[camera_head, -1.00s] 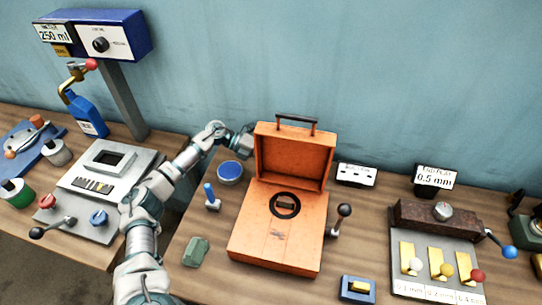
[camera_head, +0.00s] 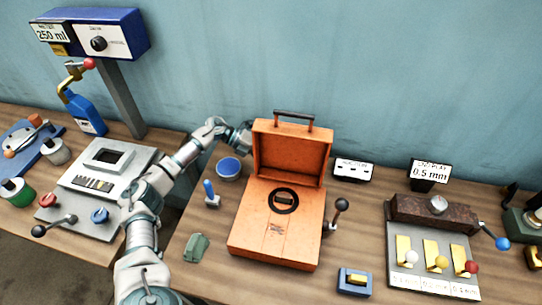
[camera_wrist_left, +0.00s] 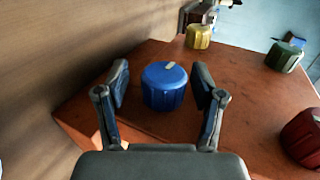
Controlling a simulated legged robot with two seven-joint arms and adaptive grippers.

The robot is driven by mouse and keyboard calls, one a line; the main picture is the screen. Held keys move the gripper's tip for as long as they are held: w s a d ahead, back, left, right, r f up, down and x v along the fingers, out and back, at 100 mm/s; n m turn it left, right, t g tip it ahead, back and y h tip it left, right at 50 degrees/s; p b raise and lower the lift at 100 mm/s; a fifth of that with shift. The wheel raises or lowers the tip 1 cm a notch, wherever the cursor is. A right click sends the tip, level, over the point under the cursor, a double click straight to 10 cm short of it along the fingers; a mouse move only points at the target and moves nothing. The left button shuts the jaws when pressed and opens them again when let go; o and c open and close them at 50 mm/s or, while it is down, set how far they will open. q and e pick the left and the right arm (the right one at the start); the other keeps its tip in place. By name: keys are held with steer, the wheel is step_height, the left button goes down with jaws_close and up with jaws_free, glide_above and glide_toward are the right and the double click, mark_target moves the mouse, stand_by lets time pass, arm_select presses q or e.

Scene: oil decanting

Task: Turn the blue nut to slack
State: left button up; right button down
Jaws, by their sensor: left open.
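The blue nut (camera_wrist_left: 164,86) is a ribbed cap with a pale mark on its top. It stands on a reddish-orange panel (camera_wrist_left: 130,63) in the left wrist view. My left gripper (camera_wrist_left: 160,88) is open, with one finger on each side of the nut and a gap visible at both sides. In the head view, my left arm reaches behind the raised lid of the orange case (camera_head: 291,155). The left fingertips and the blue nut are hidden there. My right gripper is not in view.
A yellow nut (camera_wrist_left: 198,36), a green nut (camera_wrist_left: 284,56) and a red nut (camera_wrist_left: 303,137) stand on the same panel. A blue round tin (camera_head: 229,168) and a blue-handled tool (camera_head: 210,194) lie left of the case. The wall is close behind the lid.

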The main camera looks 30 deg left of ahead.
arm_select(q)
steer(key=v, duration=1.2)
steer(key=shift+w+a+f, duration=0.1)
